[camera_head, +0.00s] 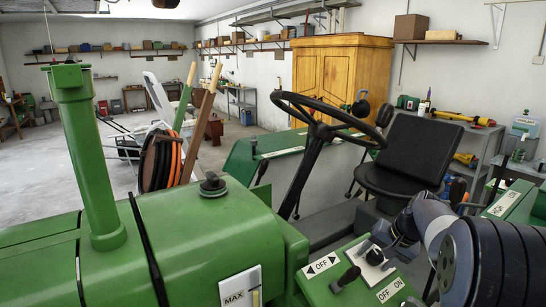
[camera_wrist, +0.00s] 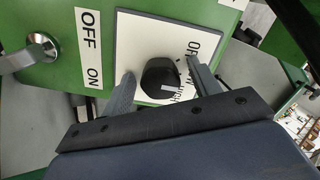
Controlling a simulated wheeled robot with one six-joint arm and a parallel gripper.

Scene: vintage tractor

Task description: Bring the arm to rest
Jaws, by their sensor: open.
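My gripper (camera_wrist: 163,78) is open in the wrist view. Its two fingers stand on either side of a black rotary knob (camera_wrist: 160,72) on a white plate (camera_wrist: 130,32); I cannot tell whether they touch it. Part of the plate's lettering is hidden by the fingers and knob. In the head view my arm comes in from the lower right, bent low over the tractor's green control panel (camera_head: 350,290). The knob also shows there (camera_head: 375,256), close to my gripper.
The steering wheel (camera_head: 308,113) and black seat (camera_head: 415,150) rise behind the panel. The green hood (camera_head: 190,245) with its upright pipe (camera_head: 88,150) fills the left.

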